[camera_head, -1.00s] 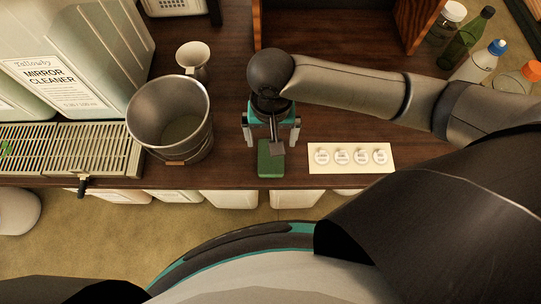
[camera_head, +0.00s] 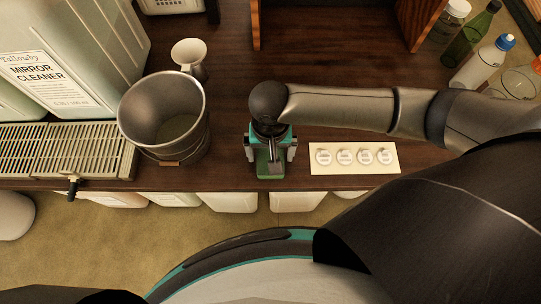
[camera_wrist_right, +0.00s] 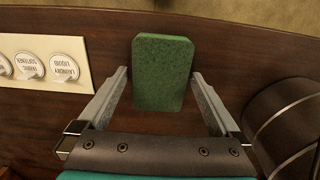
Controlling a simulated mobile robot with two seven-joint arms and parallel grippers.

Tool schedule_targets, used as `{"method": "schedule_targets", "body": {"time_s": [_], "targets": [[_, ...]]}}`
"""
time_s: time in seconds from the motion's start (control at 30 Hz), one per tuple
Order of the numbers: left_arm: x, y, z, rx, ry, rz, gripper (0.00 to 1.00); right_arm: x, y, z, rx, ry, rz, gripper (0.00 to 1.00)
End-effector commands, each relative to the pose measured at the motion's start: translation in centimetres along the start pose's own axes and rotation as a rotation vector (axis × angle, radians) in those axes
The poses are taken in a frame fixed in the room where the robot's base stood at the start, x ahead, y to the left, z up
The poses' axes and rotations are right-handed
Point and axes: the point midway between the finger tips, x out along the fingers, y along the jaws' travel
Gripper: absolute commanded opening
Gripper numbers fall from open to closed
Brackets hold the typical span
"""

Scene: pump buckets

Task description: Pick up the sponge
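The green sponge (camera_head: 270,171) lies flat near the front edge of the dark wooden bench, partly hidden under my right gripper (camera_head: 270,158) in the head view. In the right wrist view the sponge (camera_wrist_right: 162,72) lies ahead of and partly between the two fingers of my right gripper (camera_wrist_right: 162,82). The fingers are spread wide, with a gap on each side of the sponge. Nothing is held. My left gripper does not show in either view.
A metal bucket (camera_head: 188,147) stands left of the sponge, with a white jug (camera_head: 190,58) behind it. A cream card with round labels (camera_head: 327,167) lies to the right. A slatted drain tray (camera_head: 60,160) is at far left. Bottles (camera_head: 485,66) stand at back right.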

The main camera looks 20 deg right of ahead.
Motion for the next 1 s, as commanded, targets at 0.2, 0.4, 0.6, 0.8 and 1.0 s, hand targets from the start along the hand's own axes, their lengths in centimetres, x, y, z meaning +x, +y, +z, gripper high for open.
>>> {"method": "schedule_targets", "body": {"time_s": [0.2,0.4,0.6,0.8,1.0], "targets": [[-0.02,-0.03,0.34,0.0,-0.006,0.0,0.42,-0.03,-0.01,0.0,0.0,0.0,0.0,0.74],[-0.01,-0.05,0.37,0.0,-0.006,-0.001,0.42,-0.02,0.0,0.01,0.0,0.0,0.0,0.52],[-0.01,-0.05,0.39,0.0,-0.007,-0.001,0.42,-0.02,0.01,0.01,0.0,0.0,0.0,0.29],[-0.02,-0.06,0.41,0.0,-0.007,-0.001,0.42,-0.03,0.01,0.01,0.0,0.0,0.0,0.28],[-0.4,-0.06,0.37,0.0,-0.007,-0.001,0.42,-0.9,-0.01,0.0,0.0,0.0,-0.001,0.28]]}}
